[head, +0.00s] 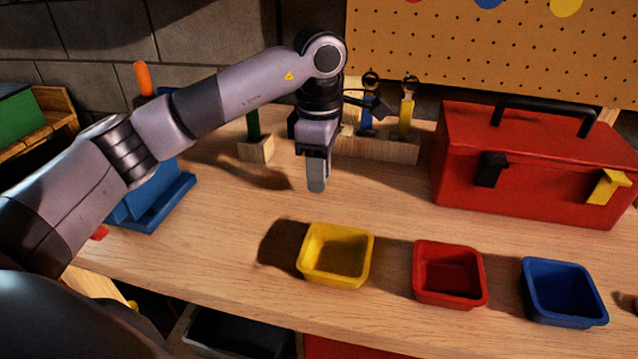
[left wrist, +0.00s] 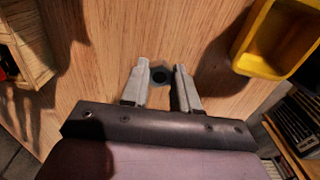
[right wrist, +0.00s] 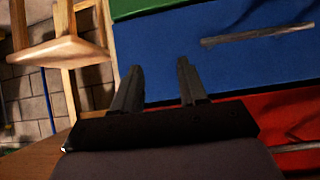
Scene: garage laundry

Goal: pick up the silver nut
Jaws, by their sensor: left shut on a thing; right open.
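The silver nut (left wrist: 160,75) shows in the left wrist view as a small grey piece with a dark hole, between my left fingertips. My left gripper (left wrist: 161,69) is shut on it, with the fingers held apart by its width. In the head view my left gripper (head: 317,184) points down over the wooden bench, behind the yellow bin, and its fingers hide the nut. I cannot tell whether the nut touches the bench. My right gripper (right wrist: 160,68) is open and empty in the right wrist view, facing blue and red drawer fronts. It is out of the head view.
A yellow bin (head: 311,268), a red bin (head: 421,284) and a blue bin (head: 537,299) stand along the bench front. A red toolbox (head: 540,190) stands at the right. A wooden tool rack (head: 390,148) is behind my left gripper. The bench (head: 380,205) is clear between.

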